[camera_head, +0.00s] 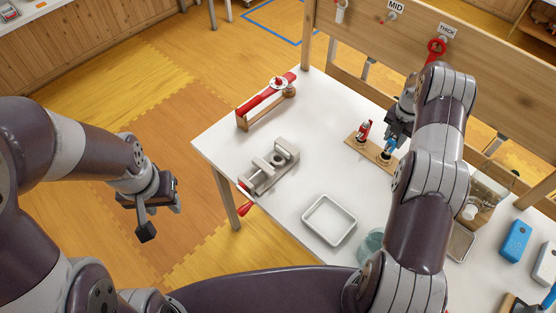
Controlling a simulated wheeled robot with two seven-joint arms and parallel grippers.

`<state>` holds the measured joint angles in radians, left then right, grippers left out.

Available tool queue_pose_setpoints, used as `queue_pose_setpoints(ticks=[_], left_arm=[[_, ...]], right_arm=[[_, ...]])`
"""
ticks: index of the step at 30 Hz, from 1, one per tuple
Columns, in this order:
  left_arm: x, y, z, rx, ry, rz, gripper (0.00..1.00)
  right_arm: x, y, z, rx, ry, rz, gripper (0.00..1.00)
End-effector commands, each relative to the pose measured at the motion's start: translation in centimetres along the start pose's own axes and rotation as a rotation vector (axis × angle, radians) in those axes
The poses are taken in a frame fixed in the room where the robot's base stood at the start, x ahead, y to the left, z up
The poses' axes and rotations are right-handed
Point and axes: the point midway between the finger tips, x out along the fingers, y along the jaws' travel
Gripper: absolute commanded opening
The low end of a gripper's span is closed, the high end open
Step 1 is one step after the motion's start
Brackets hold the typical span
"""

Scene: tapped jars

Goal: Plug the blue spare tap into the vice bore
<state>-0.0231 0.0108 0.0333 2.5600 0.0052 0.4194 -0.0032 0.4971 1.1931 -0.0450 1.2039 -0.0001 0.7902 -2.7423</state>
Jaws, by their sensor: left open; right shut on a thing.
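The grey vice (262,178) stands near the left edge of the white table, with a round dark bore between its jaws and a red handle at its front. The blue spare tap (389,147) is at the right end of a small wooden stand (358,145). My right gripper (392,138) is shut on the blue tap from above, partly hidden by its own arm. Whether the tap is seated in the stand or slightly raised I cannot tell. My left gripper (147,215) is open and empty, off the table to the left.
A red tap (364,130) stands in the stand beside the blue one. A wooden rack with a red bar (262,104) is behind the vice. A white tray (329,220) lies at the front. The table between vice and stand is clear.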

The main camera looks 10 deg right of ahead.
Motion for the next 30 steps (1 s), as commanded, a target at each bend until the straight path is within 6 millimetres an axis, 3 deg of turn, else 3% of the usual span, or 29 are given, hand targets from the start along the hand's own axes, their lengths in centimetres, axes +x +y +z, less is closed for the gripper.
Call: queue_pose_setpoints(ticks=[5, 18, 30], left_arm=[[-0.5, 0.0, -0.1, 0.000, 0.000, 0.000, 0.43], [-3.6, 0.0, -0.4, 0.000, 0.000, 0.000, 0.43], [-3.5, 0.0, -0.4, 0.000, 0.000, 0.000, 0.43]], right_arm=[[-0.8, 0.0, 0.1, 0.000, -0.002, 0.001, 0.00], [-6.4, 0.0, 0.0, 0.000, -0.002, 0.001, 0.00], [-6.3, 0.0, 0.0, 0.000, -0.001, 0.000, 0.00]])
